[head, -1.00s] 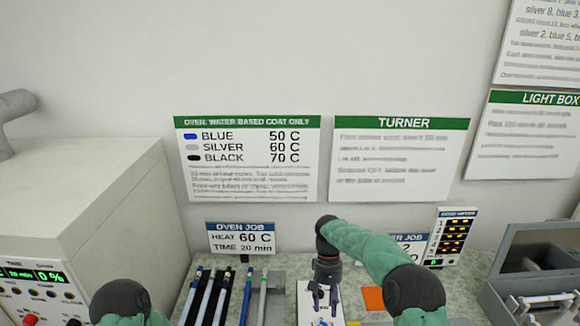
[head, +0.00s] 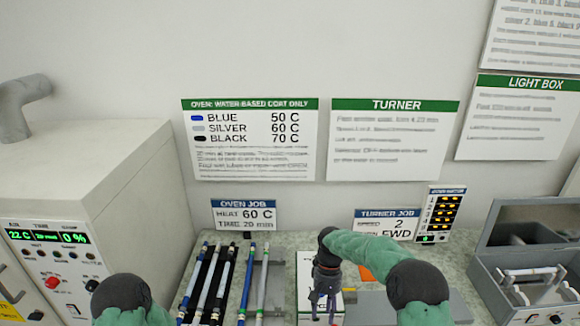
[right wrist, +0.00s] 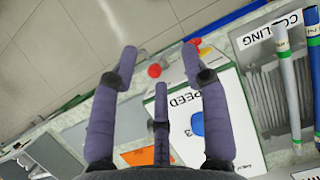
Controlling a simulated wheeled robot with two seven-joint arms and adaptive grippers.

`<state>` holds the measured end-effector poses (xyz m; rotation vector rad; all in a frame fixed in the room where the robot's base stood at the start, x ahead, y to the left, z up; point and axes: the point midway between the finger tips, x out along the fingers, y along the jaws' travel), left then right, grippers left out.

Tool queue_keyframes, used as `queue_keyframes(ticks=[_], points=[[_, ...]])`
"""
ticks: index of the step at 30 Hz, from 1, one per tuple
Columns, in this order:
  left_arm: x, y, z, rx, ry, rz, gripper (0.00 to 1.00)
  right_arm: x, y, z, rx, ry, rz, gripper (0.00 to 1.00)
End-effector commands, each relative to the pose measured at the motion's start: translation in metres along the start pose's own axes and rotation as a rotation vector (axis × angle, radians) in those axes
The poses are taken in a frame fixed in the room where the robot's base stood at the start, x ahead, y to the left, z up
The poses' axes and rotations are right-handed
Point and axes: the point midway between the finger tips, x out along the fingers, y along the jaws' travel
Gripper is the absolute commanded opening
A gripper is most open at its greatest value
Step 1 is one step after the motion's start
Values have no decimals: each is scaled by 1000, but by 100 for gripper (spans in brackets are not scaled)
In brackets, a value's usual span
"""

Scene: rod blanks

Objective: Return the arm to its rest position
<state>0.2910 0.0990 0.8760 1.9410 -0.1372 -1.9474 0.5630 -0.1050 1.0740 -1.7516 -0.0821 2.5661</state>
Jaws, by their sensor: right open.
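My right arm comes in from the lower right in the head view, and its gripper (head: 326,308) points down over the counter near a white box. In the right wrist view the right gripper (right wrist: 160,65) has its purple fingers spread apart with nothing between them. Below the fingers is the white box (right wrist: 238,140) marked SPEED, with a blue patch and a red knob; whether the fingers touch it I cannot tell. Part of my left arm shows at the lower left of the head view, but its gripper is out of frame.
Blue, black and pale rods (head: 212,285) lie in a rack left of the right gripper. A beige oven (head: 90,190) stands at the left. An open grey case (head: 525,270) is at the right. Job signs (head: 244,215) stand along the wall.

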Motion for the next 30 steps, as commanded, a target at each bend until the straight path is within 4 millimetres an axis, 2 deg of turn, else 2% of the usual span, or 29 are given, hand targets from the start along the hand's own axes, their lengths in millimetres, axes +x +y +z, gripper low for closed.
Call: queue_keyframes(ticks=[1, 5, 8, 11, 14, 18, 24, 27, 30], points=[[6, -2, 0, 0, -1, 0, 40, 16, 1, -1, -3, 1, -9, 46], [15, -5, 1, 0, -2, 0, 40, 54, 1, -6, -12, 20, -42, 46], [24, -9, 0, 0, -2, 0, 40, 89, 0, -7, -20, 37, -74, 46], [37, -13, 0, 0, -2, 0, 40, 135, 0, -6, -23, 61, -114, 46], [53, -19, -1, 0, -2, 0, 40, 192, -1, 0, -20, 92, -164, 46], [74, -26, -2, 0, -2, 0, 40, 263, -1, 17, -2, 148, -229, 46], [104, -37, -3, 0, -2, 0, 40, 348, 1, 55, 51, 230, -295, 46], [118, -42, -3, 0, -2, 0, 40, 380, 4, 78, 83, 273, -313, 46], [129, -46, -4, 0, -2, 0, 40, 402, 8, 98, 112, 312, -321, 46]])
